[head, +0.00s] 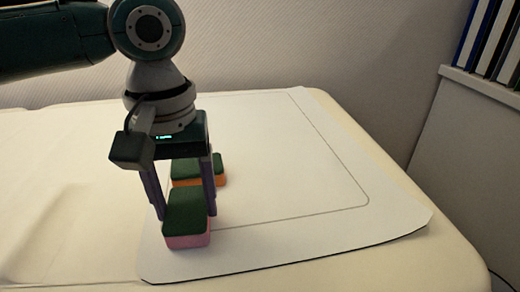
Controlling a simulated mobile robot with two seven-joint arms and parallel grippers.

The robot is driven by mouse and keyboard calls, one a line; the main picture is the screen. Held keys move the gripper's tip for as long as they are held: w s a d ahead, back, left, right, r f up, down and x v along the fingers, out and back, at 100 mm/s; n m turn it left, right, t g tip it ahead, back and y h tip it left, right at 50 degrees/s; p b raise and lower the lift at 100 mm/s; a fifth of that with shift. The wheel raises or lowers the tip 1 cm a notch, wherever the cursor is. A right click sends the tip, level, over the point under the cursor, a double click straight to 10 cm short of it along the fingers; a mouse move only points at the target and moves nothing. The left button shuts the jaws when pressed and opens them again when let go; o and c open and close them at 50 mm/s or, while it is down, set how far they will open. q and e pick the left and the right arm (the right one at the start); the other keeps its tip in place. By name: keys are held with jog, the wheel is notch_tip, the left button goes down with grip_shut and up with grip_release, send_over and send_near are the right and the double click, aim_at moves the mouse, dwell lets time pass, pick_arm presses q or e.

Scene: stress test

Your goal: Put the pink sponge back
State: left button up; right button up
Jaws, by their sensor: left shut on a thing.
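The pink sponge (187,242) has a dark green top and a pink lower side. It is at the front left of the white mat (280,245), near the mat's left edge. My left gripper (185,212) points down from above and is shut on the pink sponge, with one finger on each side of it. Whether the sponge touches the mat is hard to tell. An orange sponge (221,180) with a green top is behind the fingers, partly hidden by them. My right gripper is not in view.
The mat has a thin outline and lies on a cream table (395,268) with rounded corners. The mat's middle and right are clear. A shelf (490,90) with upright binders (490,40) stands at the right. A pale wall is behind the table.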

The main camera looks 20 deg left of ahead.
pick_arm(q)
jog(key=o, duration=1.2)
jog(key=shift+f, duration=0.15)
